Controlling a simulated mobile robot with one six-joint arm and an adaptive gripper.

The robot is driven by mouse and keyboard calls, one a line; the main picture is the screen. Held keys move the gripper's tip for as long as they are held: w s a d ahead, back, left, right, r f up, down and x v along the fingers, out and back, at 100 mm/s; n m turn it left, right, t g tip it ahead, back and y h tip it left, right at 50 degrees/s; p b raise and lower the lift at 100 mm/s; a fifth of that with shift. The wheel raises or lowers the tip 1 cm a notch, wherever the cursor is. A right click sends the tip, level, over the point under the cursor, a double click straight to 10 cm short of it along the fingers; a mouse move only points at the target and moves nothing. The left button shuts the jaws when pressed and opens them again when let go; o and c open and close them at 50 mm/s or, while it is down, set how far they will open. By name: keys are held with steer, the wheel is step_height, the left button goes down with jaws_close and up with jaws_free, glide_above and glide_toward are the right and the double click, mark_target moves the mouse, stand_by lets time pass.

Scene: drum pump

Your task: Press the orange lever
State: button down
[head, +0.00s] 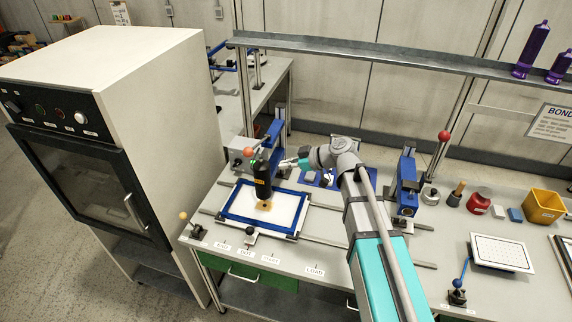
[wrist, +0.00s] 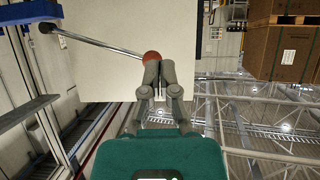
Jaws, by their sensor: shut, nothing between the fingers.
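The orange lever knob (head: 248,151) shows in the head view just left of the black cylinder's top. In the wrist view the orange knob (wrist: 151,57) sits at the end of a thin metal rod, which runs to a dark pivot at upper left. My gripper (head: 285,163) is to the right of the black cylinder in the head view. In the wrist view my gripper (wrist: 158,70) is shut and empty, its fingertips overlapping the knob's lower right edge. I cannot tell whether they touch it.
A black cylinder (head: 263,179) with a yellow label stands over a blue-framed white screen (head: 236,204). A blue press post (head: 407,184) and a red-knobbed lever (head: 444,135) are to the right. A shelf (head: 380,48) runs above the bench. A large cabinet (head: 140,75) is at left.

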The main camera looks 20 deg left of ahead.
steer(key=s+d+f+m+h+b, duration=0.3)
steer(key=d+f+m, duration=0.3)
steer(key=d, duration=0.5)
steer(key=s+d+f+m+h+b, duration=0.4)
steer(key=d+f, duration=0.4)
steer(key=d, duration=0.4)
steer(key=s+d+f+m+h+b, duration=0.4)
steer(key=d+f+m, duration=0.3)
steer(key=d, duration=0.5)
steer(key=shift+s+f+m+g+h, duration=0.15)
steer(key=shift+f+m+g+h, duration=0.2)
steer(key=shift+h, duration=0.45)
steer(key=shift+s, duration=0.1)
